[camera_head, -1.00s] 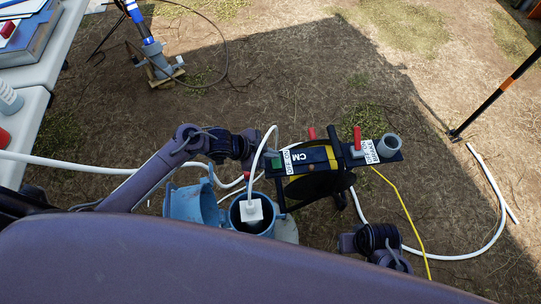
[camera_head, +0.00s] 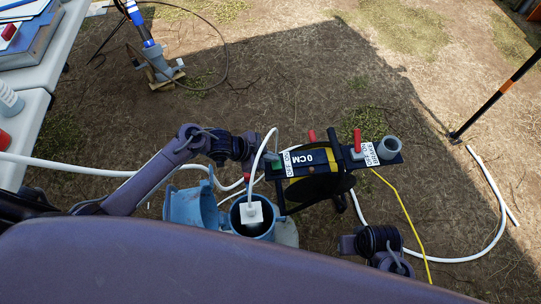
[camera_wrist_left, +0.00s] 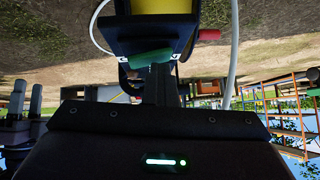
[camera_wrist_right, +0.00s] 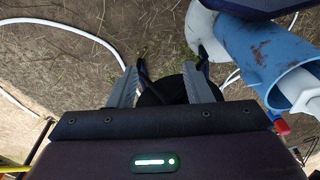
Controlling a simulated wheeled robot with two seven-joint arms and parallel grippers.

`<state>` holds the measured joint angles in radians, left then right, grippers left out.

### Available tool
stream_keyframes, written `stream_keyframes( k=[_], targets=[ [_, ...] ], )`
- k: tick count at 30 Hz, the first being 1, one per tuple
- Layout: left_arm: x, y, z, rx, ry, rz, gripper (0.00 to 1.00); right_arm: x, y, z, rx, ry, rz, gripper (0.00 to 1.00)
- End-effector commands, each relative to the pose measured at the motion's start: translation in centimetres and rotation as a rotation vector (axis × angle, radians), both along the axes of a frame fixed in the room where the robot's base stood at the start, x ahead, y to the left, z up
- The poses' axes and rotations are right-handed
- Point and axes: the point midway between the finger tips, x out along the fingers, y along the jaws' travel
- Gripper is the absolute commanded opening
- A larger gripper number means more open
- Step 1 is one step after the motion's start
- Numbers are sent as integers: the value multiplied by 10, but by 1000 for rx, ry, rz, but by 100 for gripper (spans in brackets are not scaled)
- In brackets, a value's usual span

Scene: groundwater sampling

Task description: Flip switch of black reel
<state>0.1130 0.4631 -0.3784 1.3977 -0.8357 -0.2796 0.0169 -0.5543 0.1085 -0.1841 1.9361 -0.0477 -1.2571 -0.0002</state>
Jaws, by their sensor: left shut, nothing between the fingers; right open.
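A green switch (camera_head: 277,164) sits at the panel's left end beside a white ON/OFF label (camera_head: 299,158). The green part also shows in the left wrist view (camera_wrist_left: 152,57). My left gripper (camera_head: 267,157) is shut and empty at the switch; its fingertips appear against or just beside the green part, and contact is unclear. My right gripper (camera_wrist_right: 161,85) is open, with a dark round part, likely the reel, beyond its fingers.
A blue open pipe (camera_head: 252,222) with a white capped hose stands close below the reel. A white hose and yellow cable (camera_head: 400,203) lie on the ground. A white table (camera_head: 25,125) is at left.

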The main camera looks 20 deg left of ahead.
Motion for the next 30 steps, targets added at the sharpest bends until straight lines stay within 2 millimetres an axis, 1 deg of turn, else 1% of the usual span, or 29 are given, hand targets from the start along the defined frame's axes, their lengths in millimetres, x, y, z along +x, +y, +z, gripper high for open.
stream_keyframes(
  k=[1,9,21,23,26,29,30],
  targets=[
    [-5,-1,-2,2,8,-4,0,0,0,2,0,1,0,45],
    [-17,-7,-1,2,11,-8,0,0,0,12,0,1,0,45],
    [-17,-7,-1,2,5,-4,0,0,0,11,0,1,0,45],
    [-16,-6,0,2,5,-4,0,-1,0,7,0,1,-1,45],
    [-16,-6,0,1,4,-3,0,-1,-2,-5,-1,1,-5,45],
    [-16,-6,0,1,4,-3,0,-1,-4,-25,-1,-2,-11,45],
    [-16,-6,0,1,4,-3,0,-2,-5,-34,-2,-5,-15,45]
  ],
)
